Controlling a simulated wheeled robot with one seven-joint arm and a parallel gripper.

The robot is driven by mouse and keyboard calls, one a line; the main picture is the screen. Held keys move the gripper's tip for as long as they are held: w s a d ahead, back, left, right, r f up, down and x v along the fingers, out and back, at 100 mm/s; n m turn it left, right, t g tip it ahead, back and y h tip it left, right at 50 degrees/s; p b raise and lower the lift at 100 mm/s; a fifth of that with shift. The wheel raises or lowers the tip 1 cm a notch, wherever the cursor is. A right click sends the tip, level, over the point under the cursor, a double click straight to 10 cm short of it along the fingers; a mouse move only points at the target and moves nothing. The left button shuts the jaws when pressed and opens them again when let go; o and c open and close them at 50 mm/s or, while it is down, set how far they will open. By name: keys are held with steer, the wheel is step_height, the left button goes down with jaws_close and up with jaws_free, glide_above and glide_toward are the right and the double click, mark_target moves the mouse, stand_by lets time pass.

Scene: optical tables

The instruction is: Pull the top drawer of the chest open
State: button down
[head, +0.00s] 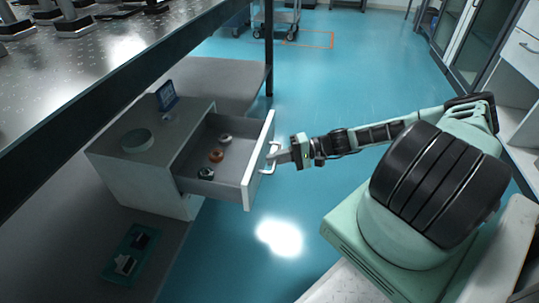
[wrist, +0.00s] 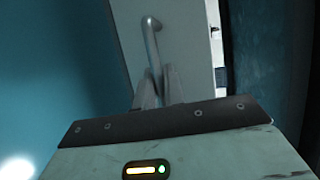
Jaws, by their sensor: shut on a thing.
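The grey chest (head: 135,178) stands on a low shelf under the optical table. Its top drawer (head: 192,182) is pulled well out toward the right, and several small round items lie inside it, one of them orange (head: 216,156). The drawer's bar handle (head: 271,158) is on the white front panel (head: 258,170). My gripper (head: 279,156) is at the handle, shut on it. In the wrist view the handle (wrist: 151,42) runs down between my fingers (wrist: 160,88), which partly hide its lower end.
A round greenish dish (head: 137,140) and a small blue sign (head: 166,96) stand on the chest. A green tray (head: 130,255) lies on the shelf in front of it. The table edge (head: 130,88) overhangs at the upper left. Blue floor (head: 330,90) is clear beyond the arm.

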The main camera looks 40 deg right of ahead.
steer(key=shift+s+d, duration=0.3)
steer(key=shift+s, duration=0.05)
steer(key=c, duration=1.5)
jaws_free()
steer(key=p+v, duration=0.2)
steer(key=v, duration=1.5)
steer(key=shift+d+p, duration=0.2)
steer(key=shift+p, duration=0.2)
steer(key=shift+r, duration=0.1)
